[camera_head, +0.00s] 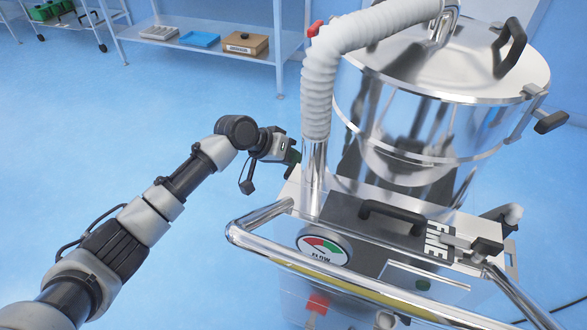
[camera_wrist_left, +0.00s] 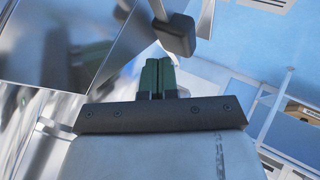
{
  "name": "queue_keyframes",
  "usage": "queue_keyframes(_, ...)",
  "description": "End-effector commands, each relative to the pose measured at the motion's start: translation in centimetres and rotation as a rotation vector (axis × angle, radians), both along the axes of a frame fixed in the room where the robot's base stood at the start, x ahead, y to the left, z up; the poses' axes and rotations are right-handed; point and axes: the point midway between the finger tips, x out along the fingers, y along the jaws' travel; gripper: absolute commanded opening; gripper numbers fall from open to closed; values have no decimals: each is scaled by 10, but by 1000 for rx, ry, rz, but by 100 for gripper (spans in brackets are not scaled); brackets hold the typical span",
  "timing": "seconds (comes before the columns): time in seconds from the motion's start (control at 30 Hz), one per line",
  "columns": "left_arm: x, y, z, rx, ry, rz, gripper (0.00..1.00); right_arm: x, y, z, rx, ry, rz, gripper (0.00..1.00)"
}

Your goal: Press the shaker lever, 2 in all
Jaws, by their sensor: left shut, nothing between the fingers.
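The steel machine with its round lidded drum (camera_head: 430,110) fills the right of the head view. My left gripper (camera_head: 293,157) is at the machine's left side, beside the upright pipe, with its dark green fingers partly hidden there. In the left wrist view the two green fingers (camera_wrist_left: 158,66) are pressed together, shut and empty. Just beyond their tips is a black knob on a metal rod (camera_wrist_left: 175,36), which looks like a lever. I cannot tell whether the fingers touch it. My right gripper is out of view.
A bent metal rail (camera_head: 262,226) runs round the machine's front, near a flow gauge (camera_head: 324,248). A ribbed white hose (camera_head: 318,85) rises beside the drum. A shelf (camera_head: 215,40) with a cardboard box (camera_head: 245,45) stands behind. The blue floor at left is clear.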

Motion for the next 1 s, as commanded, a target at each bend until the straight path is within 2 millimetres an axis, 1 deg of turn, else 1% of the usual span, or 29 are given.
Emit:
queue_keyframes(0.2, 0, 0, -2, 0, -1, -1, 0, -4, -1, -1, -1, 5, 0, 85)
queue_keyframes(0.57, 0, 0, -4, 0, 0, 0, 0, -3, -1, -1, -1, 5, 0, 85)
queue_keyframes(1.0, 0, 0, -7, -1, 0, -1, 0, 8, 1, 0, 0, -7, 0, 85)
